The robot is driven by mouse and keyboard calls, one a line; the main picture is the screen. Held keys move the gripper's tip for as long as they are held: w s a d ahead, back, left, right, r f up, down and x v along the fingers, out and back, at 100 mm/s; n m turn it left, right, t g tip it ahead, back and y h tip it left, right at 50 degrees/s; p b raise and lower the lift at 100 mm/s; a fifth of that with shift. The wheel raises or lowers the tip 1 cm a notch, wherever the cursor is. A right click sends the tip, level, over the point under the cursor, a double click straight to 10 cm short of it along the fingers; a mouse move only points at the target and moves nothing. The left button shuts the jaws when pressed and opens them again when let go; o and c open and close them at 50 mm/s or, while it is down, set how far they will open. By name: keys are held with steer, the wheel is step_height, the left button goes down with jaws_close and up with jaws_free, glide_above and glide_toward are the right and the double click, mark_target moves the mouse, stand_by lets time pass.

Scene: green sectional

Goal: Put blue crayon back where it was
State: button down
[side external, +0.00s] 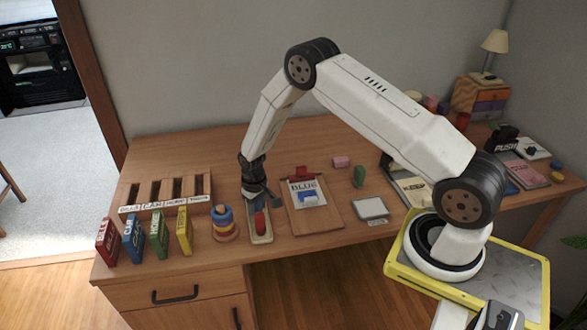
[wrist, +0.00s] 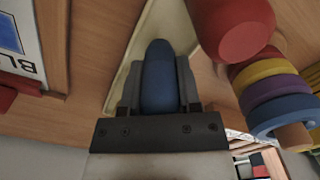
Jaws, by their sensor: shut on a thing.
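My gripper (wrist: 160,85) is shut on the blue crayon (wrist: 159,75), which lies between the two fingers with its rounded end pointing away from the wrist. In the side view my gripper (side external: 260,193) is over the back part of a narrow cream tray (side external: 266,238); the crayon is hard to make out there. The tray also shows behind the crayon in the wrist view (wrist: 128,62). A red rounded piece (side external: 260,223) stands at the tray's front part. I cannot tell whether the blue crayon touches the tray.
A ring stack (side external: 225,228) stands close left of the tray. A clipboard (side external: 325,218) with a sheet reading BLUE is close on the right. Several coloured books (side external: 158,232) and a slotted wooden rack (side external: 140,193) are further left. A small grey-framed slate (side external: 370,209) lies right of the clipboard.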

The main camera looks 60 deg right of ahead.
steer(key=shift+c, duration=1.5)
jaws_free()
steer(key=shift+f, duration=0.1)
step_height(320, 180, up, 12)
steer(key=shift+r, duration=0.25)
